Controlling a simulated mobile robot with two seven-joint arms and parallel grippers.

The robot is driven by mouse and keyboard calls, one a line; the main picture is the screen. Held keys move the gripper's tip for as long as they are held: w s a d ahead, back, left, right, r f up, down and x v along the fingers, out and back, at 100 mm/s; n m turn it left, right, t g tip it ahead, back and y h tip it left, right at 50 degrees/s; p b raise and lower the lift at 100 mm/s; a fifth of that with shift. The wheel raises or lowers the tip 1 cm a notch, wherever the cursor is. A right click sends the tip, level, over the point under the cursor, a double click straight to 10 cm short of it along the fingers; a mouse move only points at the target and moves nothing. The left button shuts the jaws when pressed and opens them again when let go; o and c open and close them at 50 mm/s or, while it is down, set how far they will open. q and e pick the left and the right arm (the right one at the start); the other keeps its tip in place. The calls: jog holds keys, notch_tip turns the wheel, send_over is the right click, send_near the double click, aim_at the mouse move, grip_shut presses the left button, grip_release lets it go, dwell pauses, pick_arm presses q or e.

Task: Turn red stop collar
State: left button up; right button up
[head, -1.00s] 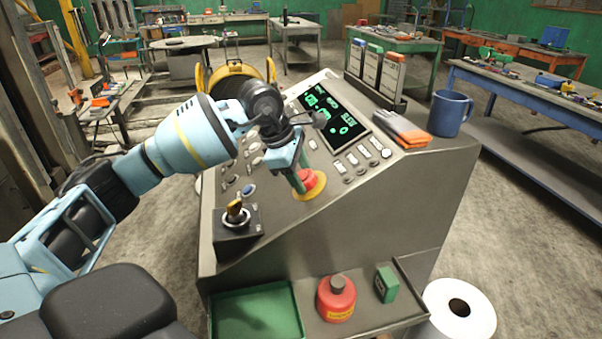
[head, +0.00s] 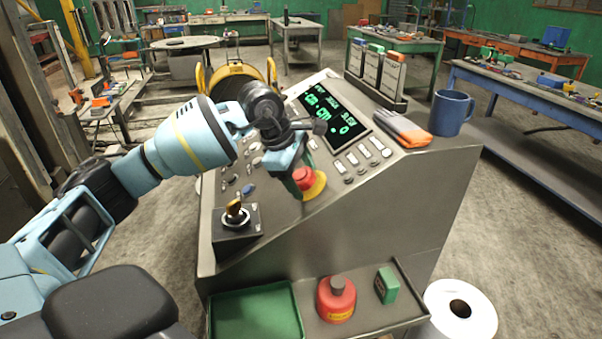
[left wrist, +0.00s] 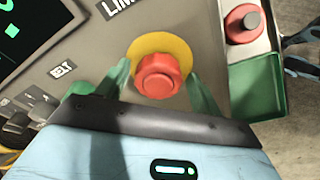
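The red stop collar (head: 304,176) is a round red knob on a yellow ring, on the sloping face of the grey console. In the left wrist view the red collar (left wrist: 160,76) sits in front of the yellow disc (left wrist: 165,44). My left gripper (head: 299,174) is down at the collar. Its two green fingers (left wrist: 158,92) stand one on each side of the collar, with narrow gaps showing, so it looks open around it. Contact at the fingertips cannot be told. In the head view the gripper hides part of the collar.
Gloves (head: 404,131) and a blue mug (head: 452,112) lie on top. Below are a green tray (head: 256,335), a red bottle (head: 336,299) and a green box (head: 387,285).

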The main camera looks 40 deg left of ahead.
pick_arm(q)
jog(key=shift+r, duration=0.25)
jog(key=v, duration=0.7)
jog(key=shift+s+a+r, duration=0.1)
jog(key=shift+s+r, duration=0.1)
jog(key=shift+r, duration=0.05)
dwell(0.5)
